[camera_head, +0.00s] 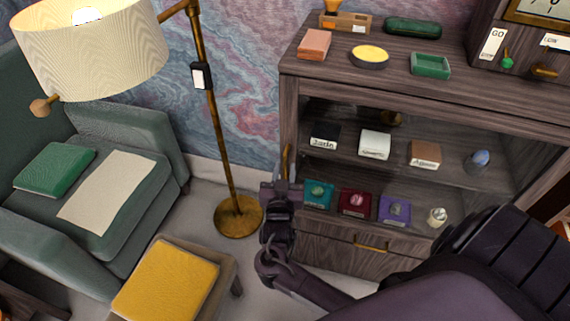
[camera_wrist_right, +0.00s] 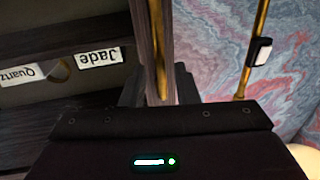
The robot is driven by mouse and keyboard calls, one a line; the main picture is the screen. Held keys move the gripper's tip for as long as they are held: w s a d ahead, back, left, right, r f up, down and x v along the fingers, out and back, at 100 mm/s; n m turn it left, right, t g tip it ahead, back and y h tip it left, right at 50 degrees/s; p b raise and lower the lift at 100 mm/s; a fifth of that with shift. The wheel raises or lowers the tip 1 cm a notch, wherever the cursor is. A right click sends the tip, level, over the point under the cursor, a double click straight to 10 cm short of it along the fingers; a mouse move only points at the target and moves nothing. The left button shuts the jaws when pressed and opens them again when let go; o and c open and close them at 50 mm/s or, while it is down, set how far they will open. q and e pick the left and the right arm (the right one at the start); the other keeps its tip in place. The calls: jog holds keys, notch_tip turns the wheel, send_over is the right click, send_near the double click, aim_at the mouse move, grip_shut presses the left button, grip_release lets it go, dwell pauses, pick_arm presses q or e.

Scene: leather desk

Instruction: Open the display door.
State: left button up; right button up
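The display door (camera_head: 375,128) is a wood-framed glass front on the dark wooden cabinet, and it looks shut. Its upright brass handle (camera_head: 287,162) is on the door's left edge. In the right wrist view the brass handle (camera_wrist_right: 160,50) stands up beyond the fingers, in line with the gap between them. My right gripper (camera_head: 279,190) is at the lower end of the handle, its dark fingers (camera_wrist_right: 158,90) apart, one on each side. Contact with the handle cannot be made out. My left gripper is not in view.
Behind the glass are labelled stones and coloured boxes (camera_head: 356,203). A brass drawer pull (camera_head: 371,246) is below. A floor lamp (camera_head: 238,216), a green armchair (camera_head: 110,215) and a yellow-topped stool (camera_head: 168,283) stand left. Some floor is free between lamp and cabinet.

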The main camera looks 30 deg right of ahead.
jog(key=shift+x, duration=1.25)
grip_shut()
